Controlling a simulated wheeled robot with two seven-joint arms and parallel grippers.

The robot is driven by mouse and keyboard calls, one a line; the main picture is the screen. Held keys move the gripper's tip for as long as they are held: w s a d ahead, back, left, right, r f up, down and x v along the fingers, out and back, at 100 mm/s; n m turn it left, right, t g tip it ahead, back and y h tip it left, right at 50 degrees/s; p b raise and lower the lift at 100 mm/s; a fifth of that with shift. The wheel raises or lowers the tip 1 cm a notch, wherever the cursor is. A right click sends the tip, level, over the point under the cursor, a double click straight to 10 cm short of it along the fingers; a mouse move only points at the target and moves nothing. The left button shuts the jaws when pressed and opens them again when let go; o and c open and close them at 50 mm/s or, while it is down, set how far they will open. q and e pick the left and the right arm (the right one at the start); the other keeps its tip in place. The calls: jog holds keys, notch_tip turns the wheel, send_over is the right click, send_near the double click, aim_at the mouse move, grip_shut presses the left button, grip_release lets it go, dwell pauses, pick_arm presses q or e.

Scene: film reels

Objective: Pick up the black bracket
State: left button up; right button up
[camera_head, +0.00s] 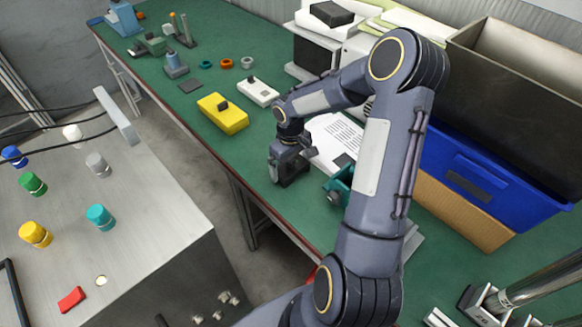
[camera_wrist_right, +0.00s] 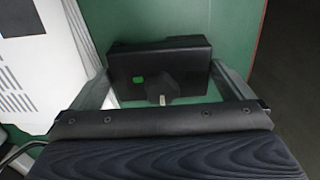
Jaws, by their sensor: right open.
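The black bracket (camera_wrist_right: 155,62) lies on the green bench top close to its edge, in the right wrist view. It is a dark block with a knob-like part and a small green mark. My right gripper (camera_wrist_right: 159,72) is open, with one finger at each side of the bracket and nothing clamped. In the head view my right gripper (camera_head: 283,172) points down at the bench near its front edge; the bracket is hard to separate from the dark gripper there. My left gripper is not in view.
A printed white sheet (camera_head: 335,135) and a teal vise (camera_head: 341,187) are close to the right gripper. A yellow box (camera_head: 222,114) and a white box (camera_head: 258,92) stand farther left. A blue crate (camera_head: 475,175) is at the right. A metal console (camera_head: 110,215) with coloured knobs is across the gap.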

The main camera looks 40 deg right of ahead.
jog(key=shift+f, duration=0.15)
jog(key=c, duration=0.9)
jog(key=shift+o, duration=0.2)
